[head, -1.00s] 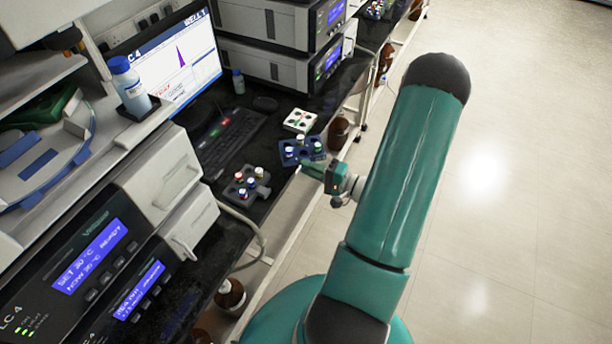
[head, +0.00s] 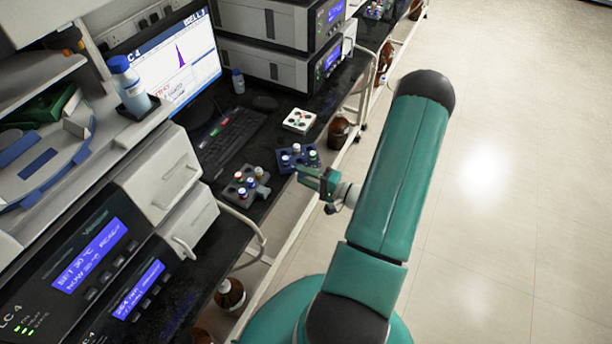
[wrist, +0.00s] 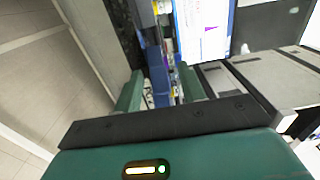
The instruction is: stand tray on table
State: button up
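The blue tray (head: 292,168) stands flat on the black bench top (head: 215,222) near its front edge, with several capped vials upright in it. My gripper (head: 302,174) is just in front of the tray, at the bench edge. In the wrist view my gripper (wrist: 161,88) has its two green fingers well apart. The blue tray (wrist: 158,84) shows in the gap between them, with space on both sides. The fingers seem clear of it. The tray's near lower edge is partly hidden by my gripper in the head view.
A keyboard (head: 232,132) and monitor (head: 180,60) are further back. Brown bottles (head: 338,131) stand below the bench edge. The floor at right is clear.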

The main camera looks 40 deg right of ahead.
jog(key=shift+r, duration=0.15)
jog(key=v, duration=1.2)
jog(key=w+a+r+n+g+y, duration=0.25)
jog(key=a+r+n+g, duration=0.25)
jog(key=a+r+g, duration=0.3)
jog(key=w+a+r+n+g+y, duration=0.2)
jog(key=w+a+r+n+g, duration=0.2)
jog(key=a+r+g, duration=0.5)
jog(key=s+a+r+n+t+h, duration=0.2)
jog(key=s+a+r+h, duration=0.1)
jog(key=a+r+h, duration=0.2)
jog(key=s+a+r+n+t+h, duration=0.2)
jog(key=a+r+h, duration=0.3)
jog(key=a+r, duration=0.4)
jog(key=shift+s+r+n+t, duration=0.4)
jog(key=shift+r+n+t, duration=0.1)
jog(key=shift+r, duration=0.1)
jog(key=shift+r+t+h, duration=0.3)
jog(key=shift+r+h, duration=0.05)
jog(key=shift+c, duration=0.9)
grip_shut()
